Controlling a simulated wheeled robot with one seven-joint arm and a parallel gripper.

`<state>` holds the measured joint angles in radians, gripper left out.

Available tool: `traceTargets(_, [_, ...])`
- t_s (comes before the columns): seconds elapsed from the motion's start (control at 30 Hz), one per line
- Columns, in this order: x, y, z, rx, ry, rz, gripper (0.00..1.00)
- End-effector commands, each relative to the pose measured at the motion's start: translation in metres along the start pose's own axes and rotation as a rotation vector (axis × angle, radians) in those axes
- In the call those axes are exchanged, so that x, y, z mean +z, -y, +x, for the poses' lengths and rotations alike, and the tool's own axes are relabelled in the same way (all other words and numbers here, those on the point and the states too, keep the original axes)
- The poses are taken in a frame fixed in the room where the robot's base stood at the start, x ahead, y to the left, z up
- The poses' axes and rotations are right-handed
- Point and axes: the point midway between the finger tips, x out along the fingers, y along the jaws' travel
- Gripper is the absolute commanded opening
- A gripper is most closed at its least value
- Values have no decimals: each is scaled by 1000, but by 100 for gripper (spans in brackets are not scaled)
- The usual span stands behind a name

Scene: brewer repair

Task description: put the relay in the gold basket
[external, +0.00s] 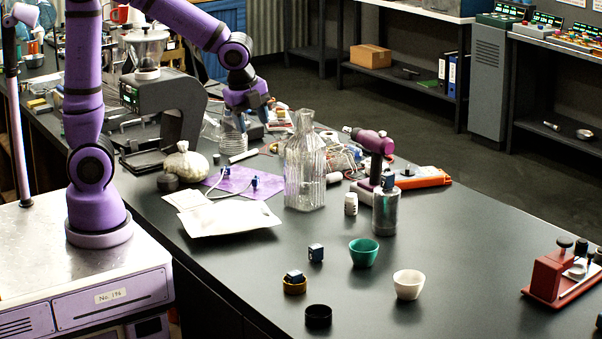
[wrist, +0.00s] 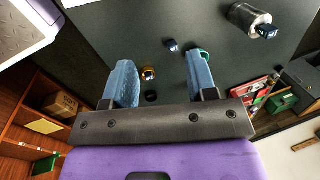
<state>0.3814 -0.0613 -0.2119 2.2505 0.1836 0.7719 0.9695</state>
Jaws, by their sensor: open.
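A small dark-blue block (external: 294,275) that looks like a relay sits in the small gold basket (external: 294,288) on the dark counter. A similar blue block (external: 316,253) lies on the counter just behind and right of it; it also shows in the wrist view (wrist: 171,45). Another blue block (external: 388,181) rests on top of a metal can; I cannot tell which is the relay. The gold basket (wrist: 149,73) shows between my fingers in the wrist view. My gripper (external: 247,117) is open and empty, raised over the counter's back part, away from these blocks.
A green cup (external: 363,252), a white cup (external: 408,284) and a black ring-like cup (external: 318,316) stand near the basket. A tall glass bottle (external: 305,165), white tray (external: 222,218) and metal can (external: 385,212) stand farther back. The counter's right front is mostly clear.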

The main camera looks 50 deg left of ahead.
Motion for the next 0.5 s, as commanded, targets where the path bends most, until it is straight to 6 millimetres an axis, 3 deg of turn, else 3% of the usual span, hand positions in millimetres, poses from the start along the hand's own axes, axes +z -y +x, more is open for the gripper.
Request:
traceTargets(0.03, [19,-3,-12,-19,2,-99,52])
traceTargets(0.2, [74,-23,-43,-62,-2,-449,52])
traceTargets(0.5, [150,-79,-85,-135,-57,-1060,52])
